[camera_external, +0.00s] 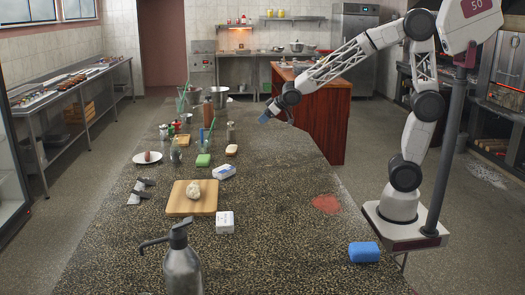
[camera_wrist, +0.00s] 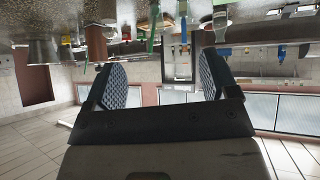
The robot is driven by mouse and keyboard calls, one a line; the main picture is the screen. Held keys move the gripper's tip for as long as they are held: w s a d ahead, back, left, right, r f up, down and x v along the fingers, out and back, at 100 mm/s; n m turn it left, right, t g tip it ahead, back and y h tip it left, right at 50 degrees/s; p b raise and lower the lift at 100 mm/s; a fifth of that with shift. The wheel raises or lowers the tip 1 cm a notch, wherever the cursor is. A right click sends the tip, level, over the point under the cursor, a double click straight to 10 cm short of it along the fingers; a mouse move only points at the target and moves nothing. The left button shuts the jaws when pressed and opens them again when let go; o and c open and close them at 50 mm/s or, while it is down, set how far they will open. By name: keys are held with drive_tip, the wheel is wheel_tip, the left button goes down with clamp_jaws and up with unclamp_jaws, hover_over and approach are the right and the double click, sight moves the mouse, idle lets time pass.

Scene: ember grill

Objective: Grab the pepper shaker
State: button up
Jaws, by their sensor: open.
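I cannot tell for sure which item is the pepper shaker. A small clear jar with a grey top (camera_external: 231,131) stands upright on the speckled counter (camera_external: 270,205), left of my gripper. Small containers, some with red or green on them (camera_external: 171,130), stand farther left among bottles. My gripper (camera_external: 268,116) is above the counter's right side in the external view, apart from everything. The wrist view looks upside down. There my gripper (camera_wrist: 158,78) shows two blue textured fingers spread wide with nothing between them.
A tall brown bottle (camera_external: 208,113), a steel pot (camera_external: 217,97) and glasses with green and blue sticks crowd the far left counter. The counter's right middle is mostly clear.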

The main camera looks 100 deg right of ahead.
drive_tip(key=w+d+f+t, duration=0.1)
drive_tip(key=w+d+f, duration=0.15)
drive_tip(key=d, duration=0.35)
drive_tip(key=w+d+f+t, duration=0.1)
drive_tip(key=w+d+f, duration=0.1)
drive_tip(key=w+d, duration=0.3)
drive_tip(key=t, duration=0.1)
approach(231, 126)
drive_tip(key=w+d+f, duration=0.2)
drive_tip(key=d, duration=0.1)
drive_tip(key=shift+a+m+h, duration=0.2)
drive_tip(key=shift+m+h, duration=0.1)
drive_tip(key=shift+h, duration=0.1)
drive_tip(key=shift+w, duration=0.15)
drive_tip(key=shift+x, duration=1.2)
drive_tip(key=shift+w, duration=0.1)
drive_tip(key=shift+x, duration=2.5)
drive_tip(key=shift+a, duration=0.15)
drive_tip(key=shift+c, duration=0.5)
drive_tip(key=c, duration=1)
